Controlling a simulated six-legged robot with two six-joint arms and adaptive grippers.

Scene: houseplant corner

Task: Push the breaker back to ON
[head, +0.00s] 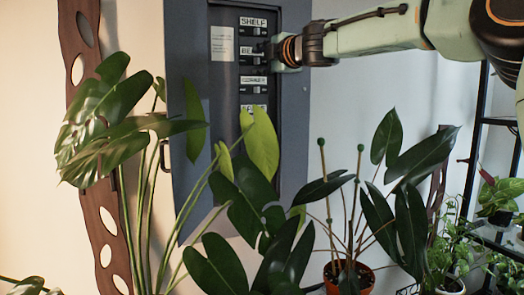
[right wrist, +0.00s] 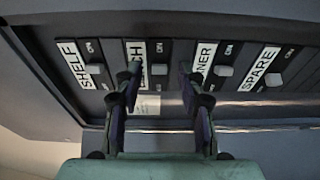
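The grey breaker panel (head: 295,110) hangs on the wall in the head view, with a column of labelled breakers. In the right wrist view the labels read SHELF (right wrist: 77,65), one ending in CH (right wrist: 134,52), one ending in NER (right wrist: 204,58), and SPARE (right wrist: 260,68). Each breaker has a small grey toggle beside an ON mark. My right gripper (head: 276,52) is at the second row; in the right wrist view its open fingers (right wrist: 159,76) stand either side of the CH toggle (right wrist: 158,70). I cannot tell whether they touch it, or which breaker is off. My left gripper is out of view.
A tall, large-leaved plant (head: 125,110) stands before the panel's left side and its leaves cover the lower breakers. A potted plant (head: 348,275) with supports stands lower right. A black shelf rack (head: 480,125) with plants is at the right edge.

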